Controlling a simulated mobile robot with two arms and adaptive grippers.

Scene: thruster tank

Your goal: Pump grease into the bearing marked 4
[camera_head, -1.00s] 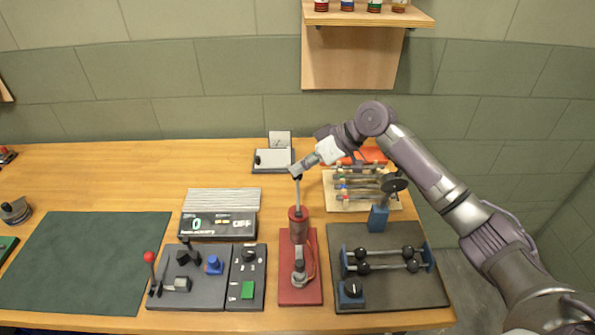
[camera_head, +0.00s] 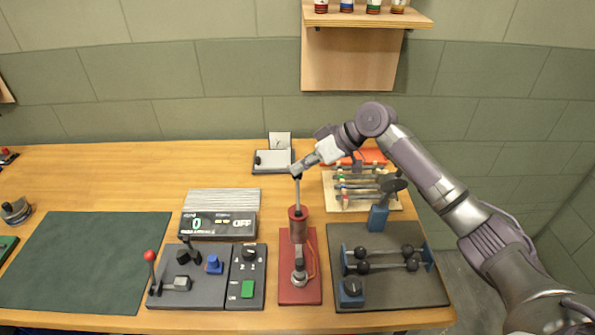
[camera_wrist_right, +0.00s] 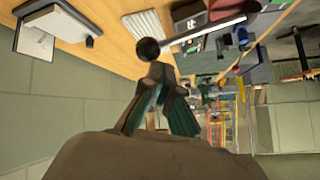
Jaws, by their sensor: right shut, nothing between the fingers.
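The grease pump stands on a red base (camera_head: 300,285), with a red cylinder (camera_head: 298,225) and a thin upright grey rod (camera_head: 297,194). A hose loops beside it. The rod shows in the right wrist view with a round black knob (camera_wrist_right: 148,48) at its end. My right gripper (camera_head: 297,172) is at the top of the rod; its fingers (camera_wrist_right: 156,72) are shut and empty, close behind the knob. I cannot tell whether they touch it. No bearing marked 4 can be read; a grey board (camera_head: 390,291) at right carries rods with black balls. My left gripper is out of view.
Left of the pump are a panel with a dial and green button (camera_head: 247,290), a lever panel (camera_head: 205,290) and a display (camera_head: 217,224) reading 0 and OFF. A tool rack (camera_head: 345,203) stands behind right. The green mat (camera_head: 90,260) is clear.

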